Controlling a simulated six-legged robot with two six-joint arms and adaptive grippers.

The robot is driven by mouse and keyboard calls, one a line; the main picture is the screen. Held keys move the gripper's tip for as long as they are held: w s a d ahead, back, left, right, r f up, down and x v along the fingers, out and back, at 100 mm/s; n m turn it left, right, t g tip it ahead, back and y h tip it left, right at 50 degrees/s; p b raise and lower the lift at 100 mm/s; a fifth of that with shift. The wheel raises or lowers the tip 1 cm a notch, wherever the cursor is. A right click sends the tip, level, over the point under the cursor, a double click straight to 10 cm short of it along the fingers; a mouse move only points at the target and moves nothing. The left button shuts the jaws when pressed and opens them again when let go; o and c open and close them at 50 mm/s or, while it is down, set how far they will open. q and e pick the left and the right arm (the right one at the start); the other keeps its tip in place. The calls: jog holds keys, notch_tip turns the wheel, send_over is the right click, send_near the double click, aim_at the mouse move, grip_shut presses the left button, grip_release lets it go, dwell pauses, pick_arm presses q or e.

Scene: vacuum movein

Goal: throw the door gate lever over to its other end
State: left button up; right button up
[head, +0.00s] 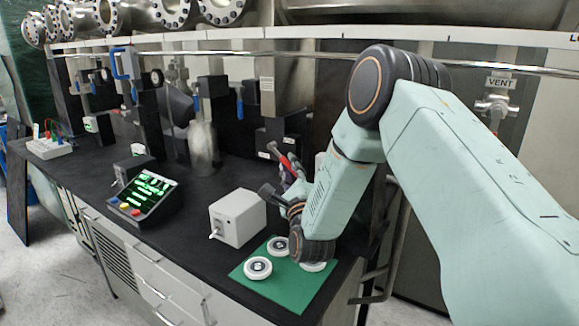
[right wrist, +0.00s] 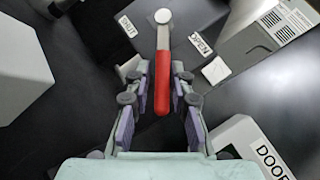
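The door gate lever has a red grip (right wrist: 163,85) and a silver arm running up to a round pivot (right wrist: 163,16) in the right wrist view. In the head view the red lever (head: 286,161) leans at the back right of the bench, partly behind my right arm. My right gripper (right wrist: 160,92) is open, with its purple-padded fingers on both sides of the red grip. A gap shows between the pads and the grip. My left gripper is out of view.
A white box with a toggle (head: 237,218) and a green mat (head: 290,285) with white round pieces lie near my right forearm. A white block marked DOOR (right wrist: 250,145) is at lower right in the wrist view. A control panel (head: 145,195) stands further left.

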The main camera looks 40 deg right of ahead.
jog(key=shift+o, duration=1.1)
jog(key=shift+r, duration=0.15)
jog(key=shift+w, duration=0.1)
jog(key=v, duration=0.7)
jog(key=shift+s, duration=0.25)
jog(key=shift+a, duration=0.1)
jog(key=shift+c, duration=0.2)
